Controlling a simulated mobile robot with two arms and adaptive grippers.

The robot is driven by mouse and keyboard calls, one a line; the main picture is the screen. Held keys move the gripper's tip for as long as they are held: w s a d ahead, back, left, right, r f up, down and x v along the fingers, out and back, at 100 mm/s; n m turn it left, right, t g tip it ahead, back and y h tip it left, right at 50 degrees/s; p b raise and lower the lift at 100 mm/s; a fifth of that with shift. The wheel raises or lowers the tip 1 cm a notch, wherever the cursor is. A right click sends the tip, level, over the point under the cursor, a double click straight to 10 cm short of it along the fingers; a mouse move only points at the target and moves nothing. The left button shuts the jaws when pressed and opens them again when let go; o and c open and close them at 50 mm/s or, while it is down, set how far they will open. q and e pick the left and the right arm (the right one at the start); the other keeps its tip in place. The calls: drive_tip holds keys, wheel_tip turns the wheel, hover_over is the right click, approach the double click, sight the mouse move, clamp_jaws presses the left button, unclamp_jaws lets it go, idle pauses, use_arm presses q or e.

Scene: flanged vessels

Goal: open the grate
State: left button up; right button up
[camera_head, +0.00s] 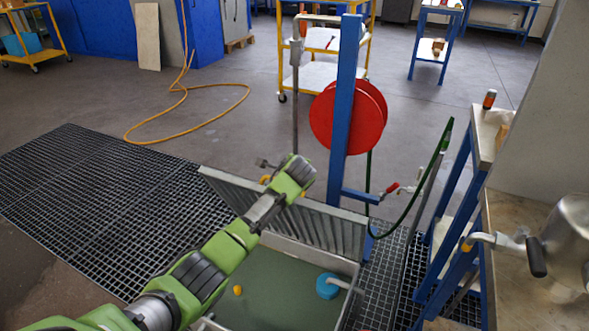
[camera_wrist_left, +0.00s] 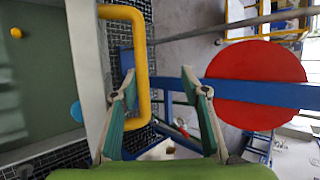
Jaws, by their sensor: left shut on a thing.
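The grate (camera_head: 290,215) is a grey ribbed panel, raised and tilted up at the far side of an open pit. Its edge also shows in the left wrist view (camera_wrist_left: 88,60). A yellow bar handle (camera_head: 265,179) is on its upper edge; the handle (camera_wrist_left: 141,60) runs between my fingers in the left wrist view. My left gripper (camera_head: 290,180) is at this upper edge, shut on the handle; its fingers (camera_wrist_left: 158,90) show in the left wrist view. The arm hides part of the grate and of the handle. My right gripper is not in view.
The pit holds greenish liquid (camera_head: 275,285), a yellow ball (camera_head: 238,290) and a blue round object (camera_head: 327,286). A blue post (camera_head: 346,90) with a red reel (camera_head: 348,117) stands just behind the grate. A bench with a metal vessel (camera_head: 570,240) is at right. Floor grating (camera_head: 90,200) lies at left.

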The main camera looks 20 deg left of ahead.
use_arm(q)
drive_tip(key=s+d+r, duration=0.2)
drive_tip(key=s+r, duration=0.1)
drive_tip(key=r, duration=0.4)
drive_tip(key=shift+s+d+t, duration=0.3)
drive_tip(key=shift+s+d, duration=0.05)
drive_tip(key=shift+d, duration=0.05)
